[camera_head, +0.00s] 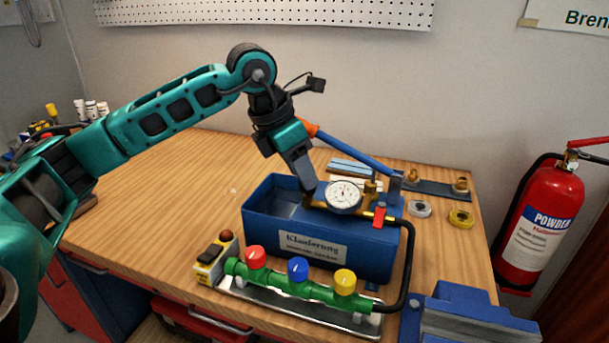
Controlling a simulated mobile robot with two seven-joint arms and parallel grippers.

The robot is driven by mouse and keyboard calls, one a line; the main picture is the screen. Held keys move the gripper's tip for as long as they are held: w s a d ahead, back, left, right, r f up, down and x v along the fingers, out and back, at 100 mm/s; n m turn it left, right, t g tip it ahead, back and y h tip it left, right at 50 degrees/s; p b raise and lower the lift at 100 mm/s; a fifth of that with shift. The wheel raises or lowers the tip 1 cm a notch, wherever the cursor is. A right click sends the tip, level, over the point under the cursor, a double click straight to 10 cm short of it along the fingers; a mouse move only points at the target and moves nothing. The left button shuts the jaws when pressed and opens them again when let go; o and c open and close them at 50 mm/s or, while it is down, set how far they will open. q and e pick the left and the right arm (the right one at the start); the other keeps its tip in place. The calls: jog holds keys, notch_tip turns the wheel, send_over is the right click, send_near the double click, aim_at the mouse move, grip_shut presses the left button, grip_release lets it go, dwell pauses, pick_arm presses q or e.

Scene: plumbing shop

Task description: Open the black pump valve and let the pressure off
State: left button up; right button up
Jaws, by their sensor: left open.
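The blue test pump (262,222) stands on the wooden bench, with a white label on its front. A round pressure gauge (344,196) sits on its brass fitting (368,192), and a small red handle (379,216) is at the right of the fitting. My left gripper (308,196) points down at the left end of the brass fitting, just left of the gauge. Its jaws are open. I cannot make out the black valve; the fingers cover that end of the fitting. I cannot tell whether they touch it. My right gripper is not in view.
A blue pump lever (355,152) with an orange end slants behind the gauge. A black hose (409,260) runs to a green manifold (305,289) with red, blue and yellow caps. A blue vise (465,318) is front right. The left bench top is mostly clear.

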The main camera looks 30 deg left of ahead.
pick_arm(q)
jog(key=shift+x, duration=1.05)
jog(key=c, duration=0.7)
